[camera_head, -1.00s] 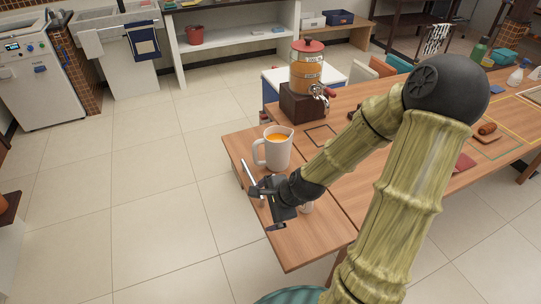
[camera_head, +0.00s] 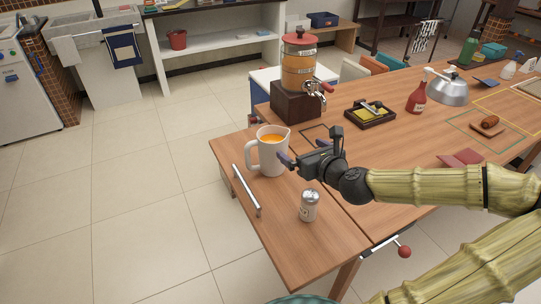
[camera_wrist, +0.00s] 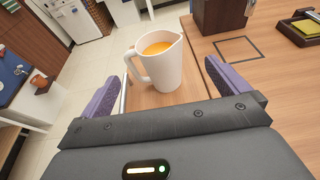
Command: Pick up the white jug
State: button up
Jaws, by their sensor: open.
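The white jug (camera_head: 271,156) stands upright on the left end of the wooden table, with orange liquid inside and its handle toward the left. It also shows in the wrist view (camera_wrist: 159,72), ahead of my gripper and between the lines of its two fingers. My gripper (camera_head: 284,160) is just right of the jug in the head view, fingers pointing at it. In the wrist view my gripper (camera_wrist: 172,92) has its purple fingers wide apart with nothing held. Whether a finger touches the jug is unclear.
A metal bar handle (camera_head: 246,189) lies along the table's left edge. A drink dispenser (camera_head: 299,78) stands behind the jug. A kettle (camera_head: 447,88), a red bottle (camera_head: 416,98) and a dark tray (camera_head: 370,121) are farther right.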

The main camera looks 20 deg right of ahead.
jog(key=p, duration=0.6)
send_near(266, 131)
jog(key=shift+w+r, duration=0.1)
jog(key=shift+w, duration=0.3)
jog(key=shift+d, duration=0.1)
jog(key=x, duration=0.5)
jog(key=shift+w+f, duration=0.15)
jog(key=shift+f, duration=0.15)
